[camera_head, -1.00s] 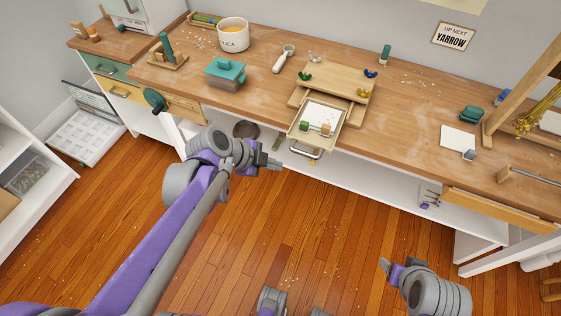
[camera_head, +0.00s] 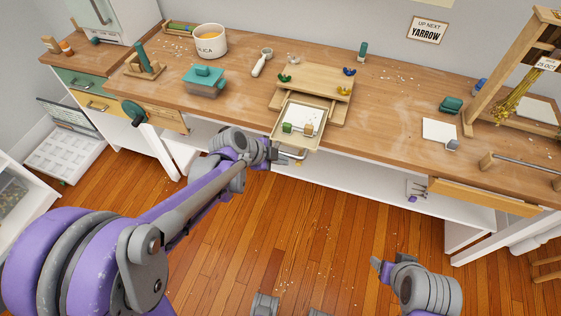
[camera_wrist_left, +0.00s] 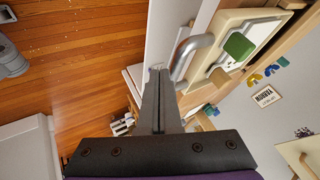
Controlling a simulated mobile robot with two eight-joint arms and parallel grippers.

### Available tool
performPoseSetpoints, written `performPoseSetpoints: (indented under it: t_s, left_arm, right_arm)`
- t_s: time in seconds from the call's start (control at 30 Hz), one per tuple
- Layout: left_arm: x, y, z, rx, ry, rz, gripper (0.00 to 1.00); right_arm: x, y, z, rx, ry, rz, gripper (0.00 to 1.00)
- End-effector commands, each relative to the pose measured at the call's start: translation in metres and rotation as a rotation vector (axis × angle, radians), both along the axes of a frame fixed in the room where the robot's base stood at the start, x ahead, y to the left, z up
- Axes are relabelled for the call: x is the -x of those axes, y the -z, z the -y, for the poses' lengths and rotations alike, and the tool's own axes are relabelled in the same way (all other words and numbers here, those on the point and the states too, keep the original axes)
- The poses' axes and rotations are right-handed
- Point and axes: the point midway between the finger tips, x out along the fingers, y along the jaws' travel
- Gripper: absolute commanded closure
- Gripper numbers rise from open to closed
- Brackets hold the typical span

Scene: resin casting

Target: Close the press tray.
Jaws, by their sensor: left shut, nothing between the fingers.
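The press tray (camera_head: 318,133) is pulled out toward the front from the wooden press (camera_head: 315,82) on the bench. It holds a white sheet with a green block (camera_head: 287,127) and a tan block (camera_head: 308,129). Its metal handle (camera_head: 293,155) juts from the front; the handle (camera_wrist_left: 188,48) also shows in the left wrist view. My left gripper (camera_head: 279,153) is shut and empty, close beside the handle. In the left wrist view the closed fingertips (camera_wrist_left: 158,72) lie by the handle's end; I cannot tell whether they touch. My right gripper (camera_head: 379,268) hangs over the floor, well away from the bench.
On the bench, a teal-lidded box (camera_head: 205,82), a white pot (camera_head: 210,41) and a scoop (camera_head: 262,62) stand left of the press. A white card (camera_head: 438,130) and a wooden frame (camera_head: 490,85) are at the right. Floor in front is clear.

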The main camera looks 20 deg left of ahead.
Motion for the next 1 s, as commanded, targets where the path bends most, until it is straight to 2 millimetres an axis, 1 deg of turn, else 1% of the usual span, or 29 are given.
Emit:
performPoseSetpoints:
  t_s: [0.23, 0.37, 0.47, 0.8, 1.0]
  left_arm:
    - [-0.003, 0.000, 0.000, 0.000, 0.000, 0.000, 1.00]
    - [-0.015, 0.000, 0.000, 0.000, 0.001, 0.000, 1.00]
    - [-0.031, 0.000, 0.001, 0.000, 0.001, 0.000, 1.00]
    - [-0.104, 0.000, 0.004, 0.000, 0.000, -0.001, 1.00]
    - [-0.137, 0.000, 0.005, -0.001, 0.001, 0.000, 1.00]
  right_arm:
    - [0.000, 0.000, 0.000, 0.000, 0.000, 0.000, 0.36]
    - [0.000, 0.001, 0.000, 0.000, 0.000, 0.000, 0.36]
    - [0.000, 0.001, 0.000, 0.000, 0.000, 0.000, 0.36]
    - [0.000, -0.001, 0.000, 0.000, 0.000, 0.000, 0.36]
    - [-0.001, -0.003, 0.000, 0.000, 0.000, 0.001, 0.36]
